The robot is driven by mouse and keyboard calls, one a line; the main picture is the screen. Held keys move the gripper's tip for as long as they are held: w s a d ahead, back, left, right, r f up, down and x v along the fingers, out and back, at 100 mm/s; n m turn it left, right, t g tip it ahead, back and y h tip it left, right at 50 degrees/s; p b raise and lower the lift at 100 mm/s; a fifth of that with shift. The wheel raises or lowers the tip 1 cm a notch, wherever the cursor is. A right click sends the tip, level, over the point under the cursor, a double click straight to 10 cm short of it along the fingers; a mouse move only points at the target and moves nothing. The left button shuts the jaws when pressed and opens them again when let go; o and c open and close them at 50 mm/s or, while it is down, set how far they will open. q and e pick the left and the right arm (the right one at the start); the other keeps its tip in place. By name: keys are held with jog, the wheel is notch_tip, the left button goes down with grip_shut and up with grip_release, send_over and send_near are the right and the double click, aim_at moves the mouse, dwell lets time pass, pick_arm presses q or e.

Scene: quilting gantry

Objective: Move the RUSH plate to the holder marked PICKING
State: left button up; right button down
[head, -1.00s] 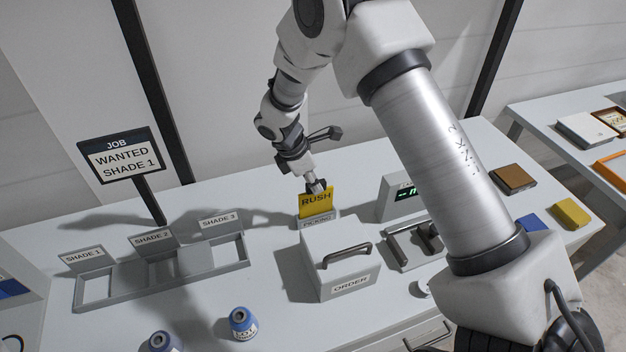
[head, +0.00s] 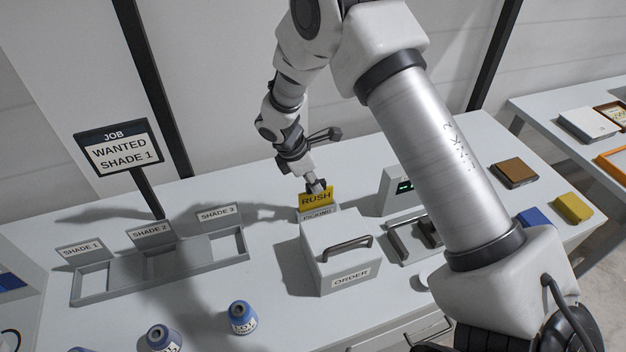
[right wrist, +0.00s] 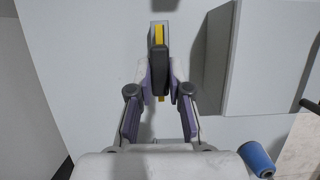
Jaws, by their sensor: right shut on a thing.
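The yellow RUSH plate (head: 317,199) stands upright at the small grey holder marked PICKING (head: 318,215), behind the ORDER box. Its lower edge is hidden behind the holder's label front, and it looks seated in or just above the slot. My right gripper (head: 317,187) is shut on the plate's top edge from above. In the right wrist view, the fingers (right wrist: 159,75) close on the plate, whose yellow edge (right wrist: 159,35) shows between them above the grey holder. My left gripper is not in view.
The white ORDER box (head: 338,257) with a dark handle stands just in front of the holder. A grey display unit (head: 393,190) is to the right. The shade rack (head: 160,275) and JOB sign (head: 119,148) are at left, with blue thread cones (head: 242,318) in front.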

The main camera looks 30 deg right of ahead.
jog(key=c, duration=1)
grip_release()
jog(key=shift+f, duration=0.1)
jog(key=v, duration=1.2)
jog(key=shift+a, duration=0.1)
